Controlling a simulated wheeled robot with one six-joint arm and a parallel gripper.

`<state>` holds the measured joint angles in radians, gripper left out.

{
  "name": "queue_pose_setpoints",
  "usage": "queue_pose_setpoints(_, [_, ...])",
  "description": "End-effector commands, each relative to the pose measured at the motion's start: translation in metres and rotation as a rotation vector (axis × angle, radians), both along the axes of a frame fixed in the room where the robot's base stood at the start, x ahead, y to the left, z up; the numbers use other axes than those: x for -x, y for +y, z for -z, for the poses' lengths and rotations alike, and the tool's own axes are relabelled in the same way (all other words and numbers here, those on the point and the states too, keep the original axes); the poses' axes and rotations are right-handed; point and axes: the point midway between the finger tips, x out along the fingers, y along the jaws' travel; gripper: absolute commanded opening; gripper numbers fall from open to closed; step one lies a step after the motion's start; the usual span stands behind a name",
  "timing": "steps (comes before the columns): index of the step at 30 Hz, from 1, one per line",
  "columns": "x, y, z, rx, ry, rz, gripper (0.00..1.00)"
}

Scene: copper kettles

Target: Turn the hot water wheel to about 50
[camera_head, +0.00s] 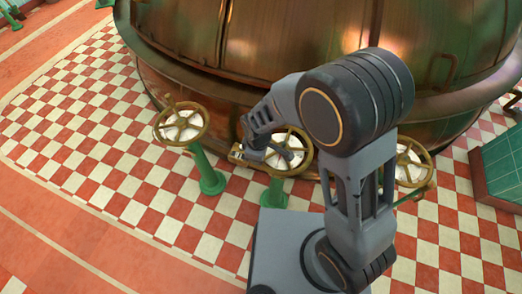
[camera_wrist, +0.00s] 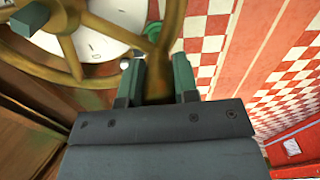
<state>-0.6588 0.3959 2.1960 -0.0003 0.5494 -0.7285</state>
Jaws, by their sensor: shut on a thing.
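Three brass handwheels on green posts stand in a row before the kettle in the head view: the left wheel (camera_head: 181,125), the middle wheel (camera_head: 309,152) and the right wheel (camera_head: 428,161). No readable label shows which one is hot water. My gripper (camera_head: 246,150) is at the left side of the middle wheel. In the wrist view my gripper (camera_wrist: 157,80) is shut on a brass part of this wheel (camera_wrist: 70,56), between its two green-grey fingers. The white dial (camera_wrist: 95,40) under the spokes carries small marks; its reading cannot be told.
The large copper kettle (camera_head: 195,85) rises right behind the wheels. A green tiled block (camera_head: 500,165) stands at the right edge. The red and white checkered floor (camera_head: 90,130) is clear at the left. My arm hides part of the middle and right wheels.

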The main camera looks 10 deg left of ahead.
Motion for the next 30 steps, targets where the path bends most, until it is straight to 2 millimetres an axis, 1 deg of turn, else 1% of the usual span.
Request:
queue_pose_setpoints(3, [0.0030, -0.0003, 0.0002, 0.002, 0.003, 0.000, 0.00])
queue_pose_setpoints(15, [0.0033, -0.0008, 0.0006, 0.002, 0.004, 0.002, 0.00])
queue_pose_setpoints(16, [0.0033, -0.0009, 0.0006, 0.002, 0.004, 0.002, 0.30])
queue_pose_setpoints(21, [0.0028, -0.0007, 0.0004, 0.002, 0.002, 0.001, 0.46])
queue_pose_setpoints(24, [0.0025, -0.0005, 0.0004, 0.001, 0.002, 0.001, 0.54])
queue_pose_setpoints(30, [0.0023, -0.0003, -0.0002, 0.000, 0.001, 0.000, 0.54])
